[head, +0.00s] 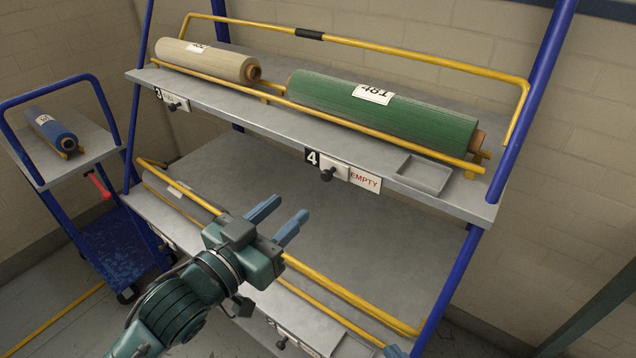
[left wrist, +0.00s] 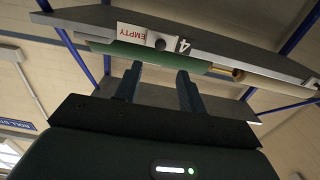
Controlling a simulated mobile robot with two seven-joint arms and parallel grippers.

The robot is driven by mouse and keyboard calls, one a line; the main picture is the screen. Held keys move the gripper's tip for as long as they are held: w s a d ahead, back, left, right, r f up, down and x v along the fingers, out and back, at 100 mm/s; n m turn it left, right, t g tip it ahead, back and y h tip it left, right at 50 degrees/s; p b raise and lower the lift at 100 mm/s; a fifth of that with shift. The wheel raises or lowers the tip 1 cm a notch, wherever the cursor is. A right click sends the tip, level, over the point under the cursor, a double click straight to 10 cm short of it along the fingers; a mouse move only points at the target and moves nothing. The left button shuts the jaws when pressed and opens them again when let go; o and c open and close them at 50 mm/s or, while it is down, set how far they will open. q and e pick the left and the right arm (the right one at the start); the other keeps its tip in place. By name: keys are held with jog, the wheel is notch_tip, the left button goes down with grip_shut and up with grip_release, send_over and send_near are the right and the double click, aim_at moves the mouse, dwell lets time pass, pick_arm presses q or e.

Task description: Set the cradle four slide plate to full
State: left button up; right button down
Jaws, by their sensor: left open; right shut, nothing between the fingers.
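The cradle four slide plate (head: 341,168) is a pale plate with a black knob (head: 327,175) on the front edge of the upper shelf. It sits right of the black number 4 (head: 312,158), and the red word EMPTY (head: 364,182) shows to its right. In the left wrist view the slide plate (left wrist: 148,36) is upside down, beyond the fingertips. My left gripper (head: 291,207) is open and empty, below and left of the knob, apart from it. Only a blue fingertip of my right gripper (head: 395,352) shows at the bottom edge; it is shut.
A green roll (head: 370,118) lies in cradle four above the plate, and a cream roll (head: 205,60) in cradle three. Yellow rails (head: 350,295) edge the lower shelf (head: 380,245). A blue trolley (head: 75,165) with a blue roll stands left.

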aim_at(325, 177)
pick_arm(q)
jog(key=x, duration=0.9)
jog(key=shift+w+d, duration=0.25)
jog(key=shift+w, duration=0.05)
grip_shut()
